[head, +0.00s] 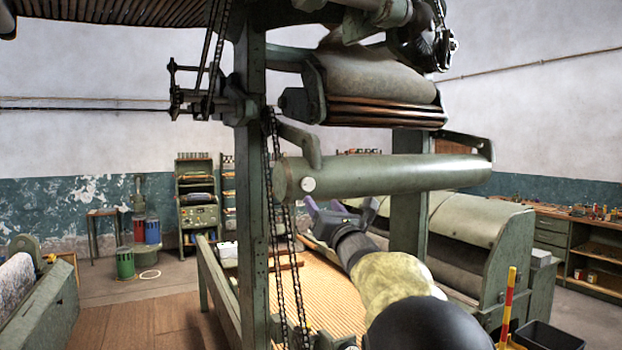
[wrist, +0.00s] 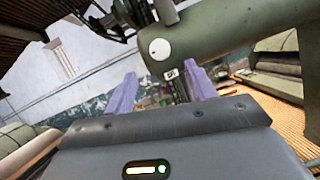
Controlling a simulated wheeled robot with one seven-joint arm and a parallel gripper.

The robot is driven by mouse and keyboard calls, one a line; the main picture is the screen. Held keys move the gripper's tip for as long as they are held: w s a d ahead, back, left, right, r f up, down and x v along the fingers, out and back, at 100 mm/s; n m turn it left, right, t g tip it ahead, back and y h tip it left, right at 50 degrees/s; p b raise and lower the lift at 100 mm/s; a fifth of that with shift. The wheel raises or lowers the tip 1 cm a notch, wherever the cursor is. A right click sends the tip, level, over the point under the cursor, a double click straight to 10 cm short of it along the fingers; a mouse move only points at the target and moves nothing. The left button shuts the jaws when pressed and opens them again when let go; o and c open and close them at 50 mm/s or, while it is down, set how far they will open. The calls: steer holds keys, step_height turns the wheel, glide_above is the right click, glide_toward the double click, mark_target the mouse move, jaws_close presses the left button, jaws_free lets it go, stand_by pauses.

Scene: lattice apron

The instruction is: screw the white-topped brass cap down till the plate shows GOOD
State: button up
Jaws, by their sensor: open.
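The white-topped cap (head: 308,184) shows as a small white disc on the near end of a thick green roller tube (head: 400,175). It shows larger in the wrist view (wrist: 159,49), where its brass side cannot be made out. A small pale plate (wrist: 171,74) with dark marks sits just below it; the marks are too small to read. My gripper (head: 340,210) is below the tube, to the right of the cap in the head view. Its purple fingers are apart and empty. In the wrist view the cap lies beyond and above the gap between the fingertips (wrist: 163,82).
A green post (head: 254,190) and hanging chains (head: 279,230) stand left of the cap. A slatted apron (head: 325,300) runs below the tube. A large green machine (head: 460,240) stands to the right.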

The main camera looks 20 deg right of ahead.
mark_target(309, 185)
steer(key=p+x, duration=0.4)
steer(key=x, duration=0.4)
steer(key=shift+r+p, duration=0.1)
steer(key=shift+p, duration=0.2)
steer(key=shift+w, duration=0.55)
steer(key=c, duration=1)
